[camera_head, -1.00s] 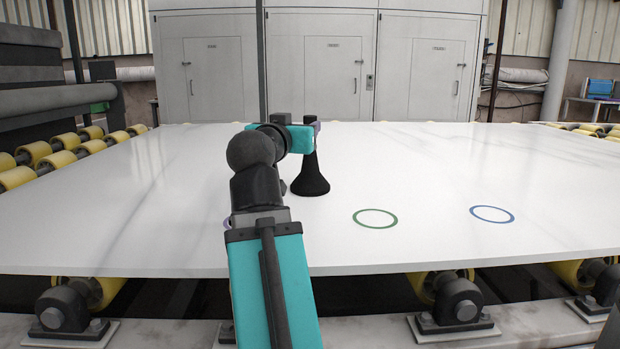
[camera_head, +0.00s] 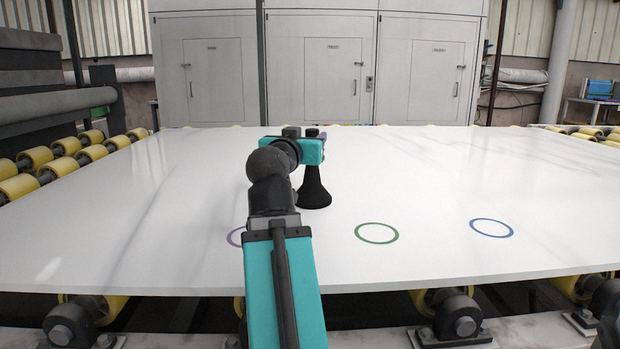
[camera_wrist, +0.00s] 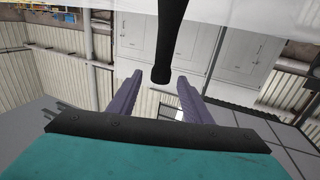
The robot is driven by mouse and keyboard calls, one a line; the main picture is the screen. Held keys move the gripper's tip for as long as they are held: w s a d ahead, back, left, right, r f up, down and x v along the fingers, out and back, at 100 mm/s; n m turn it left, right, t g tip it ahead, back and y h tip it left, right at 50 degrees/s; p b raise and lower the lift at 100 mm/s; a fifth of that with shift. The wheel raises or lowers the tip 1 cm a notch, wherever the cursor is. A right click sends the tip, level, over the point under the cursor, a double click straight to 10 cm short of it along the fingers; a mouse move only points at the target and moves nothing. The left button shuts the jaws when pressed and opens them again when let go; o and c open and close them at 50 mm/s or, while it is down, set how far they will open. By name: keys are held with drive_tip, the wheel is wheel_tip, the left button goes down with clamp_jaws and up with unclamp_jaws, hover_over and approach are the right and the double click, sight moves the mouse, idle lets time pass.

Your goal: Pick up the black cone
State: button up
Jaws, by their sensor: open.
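The black cone (camera_head: 314,190) stands upright on the white slab, with a wide base and a narrow neck. In the head view my gripper (camera_head: 318,134) is at the height of its top and hides its upper part. In the wrist view, which looks upside down, the narrow end of the cone (camera_wrist: 168,50) hangs down from the top edge. My gripper's purple fingers (camera_wrist: 160,76) are open, one on each side of the cone's tip, with a gap on both sides. Nothing is held.
The white slab (camera_head: 440,180) is otherwise bare. It carries a green ring (camera_head: 376,233), a blue ring (camera_head: 491,228) and a purple ring (camera_head: 235,237) partly hidden by my arm. Yellow rollers (camera_head: 62,160) flank the slab. Grey cabinets (camera_head: 330,80) stand behind it.

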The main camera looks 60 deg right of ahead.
sight(312, 135)
drive_tip(key=shift+p+x, duration=1.3)
drive_tip(key=shift+x, duration=0.15)
drive_tip(key=shift+d, duration=0.4)
drive_tip(key=shift+w+p, duration=0.1)
drive_tip(key=shift+p, duration=0.25)
drive_tip(key=shift+w+d+r+p, duration=0.15)
drive_tip(key=shift+d+r+p, duration=0.05)
drive_tip(key=shift+d+p, duration=0.45)
drive_tip(key=shift+x, duration=1.95)
drive_tip(key=shift+w+a+f, duration=0.1)
drive_tip(key=shift+f, duration=0.05)
drive_tip(key=shift+c, duration=0.3)
clamp_jaws()
